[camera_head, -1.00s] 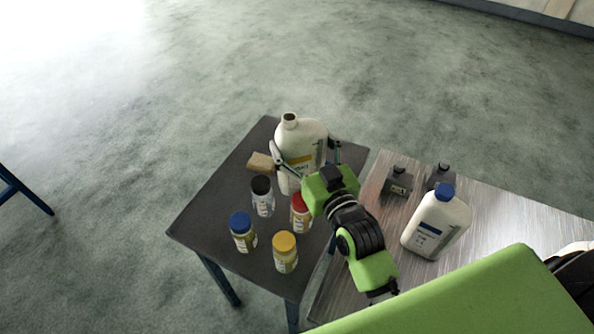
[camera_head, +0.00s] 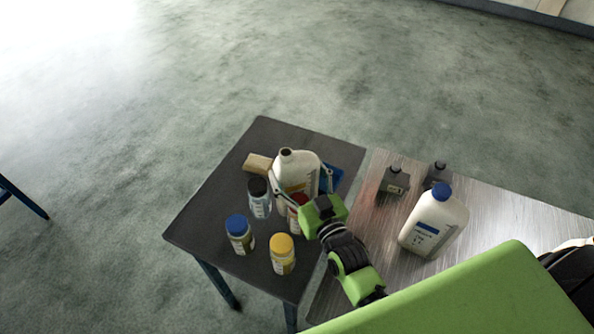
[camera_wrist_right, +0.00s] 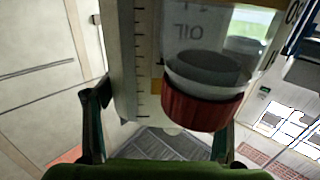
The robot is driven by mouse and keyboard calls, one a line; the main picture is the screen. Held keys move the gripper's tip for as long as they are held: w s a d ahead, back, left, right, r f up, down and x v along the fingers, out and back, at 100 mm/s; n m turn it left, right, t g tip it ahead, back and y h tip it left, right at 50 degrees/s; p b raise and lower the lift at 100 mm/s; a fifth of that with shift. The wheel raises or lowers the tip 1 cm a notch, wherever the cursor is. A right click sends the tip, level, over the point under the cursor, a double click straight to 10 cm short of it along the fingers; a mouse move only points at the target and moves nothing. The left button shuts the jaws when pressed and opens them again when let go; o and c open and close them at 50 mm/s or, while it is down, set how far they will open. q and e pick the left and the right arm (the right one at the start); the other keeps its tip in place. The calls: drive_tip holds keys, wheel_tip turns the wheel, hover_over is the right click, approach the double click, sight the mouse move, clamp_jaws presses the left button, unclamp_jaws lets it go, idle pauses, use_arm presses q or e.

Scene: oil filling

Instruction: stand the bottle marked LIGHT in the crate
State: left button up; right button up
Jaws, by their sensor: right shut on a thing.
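The jug is upright, over or on the dark side table. In the right wrist view the fingers (camera_wrist_right: 160,140) flank the white jug wall (camera_wrist_right: 143,60). A red-capped jar (camera_wrist_right: 200,104) fills the middle there; in the head view the gripper partly hides it. A second white jug (camera_head: 434,225) with blue cap and label stands on the bench. The word LIGHT is not readable. A blue object (camera_head: 333,179), perhaps the crate, is partly hidden behind the gripper. My left gripper is out of view.
The dark table (camera_head: 215,205) also holds a black-capped jar (camera_head: 259,202), a blue-capped jar (camera_head: 239,236), a yellow-capped jar (camera_head: 282,256) and a tan block (camera_head: 257,163). Two dark containers (camera_head: 395,181) (camera_head: 438,172) stand on the metallic bench (camera_head: 510,222). The table's far corner is clear.

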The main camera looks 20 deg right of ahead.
drive_tip(key=o, duration=0.9)
drive_tip(key=shift+f, duration=0.15)
drive_tip(key=shift+c, duration=0.2)
drive_tip(key=o, duration=0.4)
